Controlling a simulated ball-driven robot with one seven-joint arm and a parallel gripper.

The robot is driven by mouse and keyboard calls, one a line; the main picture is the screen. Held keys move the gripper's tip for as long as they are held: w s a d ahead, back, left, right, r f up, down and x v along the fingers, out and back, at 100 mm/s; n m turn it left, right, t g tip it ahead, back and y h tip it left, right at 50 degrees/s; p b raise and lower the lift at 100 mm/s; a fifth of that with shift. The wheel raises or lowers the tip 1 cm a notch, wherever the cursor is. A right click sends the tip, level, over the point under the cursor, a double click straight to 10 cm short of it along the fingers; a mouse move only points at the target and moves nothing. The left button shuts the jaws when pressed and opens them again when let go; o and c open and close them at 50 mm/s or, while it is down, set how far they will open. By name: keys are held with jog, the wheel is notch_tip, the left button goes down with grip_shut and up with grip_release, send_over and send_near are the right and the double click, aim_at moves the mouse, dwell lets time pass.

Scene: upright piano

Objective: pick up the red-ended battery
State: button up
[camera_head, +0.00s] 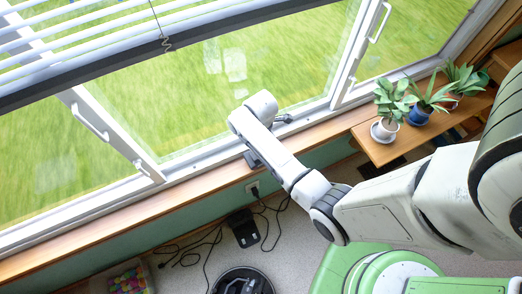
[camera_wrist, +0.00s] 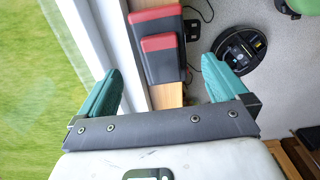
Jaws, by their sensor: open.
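The red-ended battery (camera_wrist: 165,66) is a dark grey block with red faces in the wrist view, on the wooden window sill (camera_wrist: 166,96). It shows two stepped red faces; I cannot tell whether this is one piece or two. My gripper (camera_wrist: 162,72) has its two teal fingers spread wide, one on each side of the battery's near end in the picture. Nothing is held between them, and I see no contact. In the head view my arm reaches over the sill, and its fingers cannot be made out. A small dark shape shows there beside my wrist, unclear.
The window frame (camera_wrist: 97,40) rises close to the left finger. In the head view, potted plants (camera_head: 417,112) stand on a wooden shelf at right. A black charger (camera_head: 243,228) with cables, a round robot vacuum (camera_head: 243,281) and a toy bin (camera_head: 128,280) are on the floor.

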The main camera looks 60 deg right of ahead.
jog(key=shift+a+f, duration=0.2)
jog(key=shift+f, duration=2.7)
jog(key=shift+c, duration=0.5)
jog(key=c, duration=1.3)
jog(key=shift+r, duration=0.1)
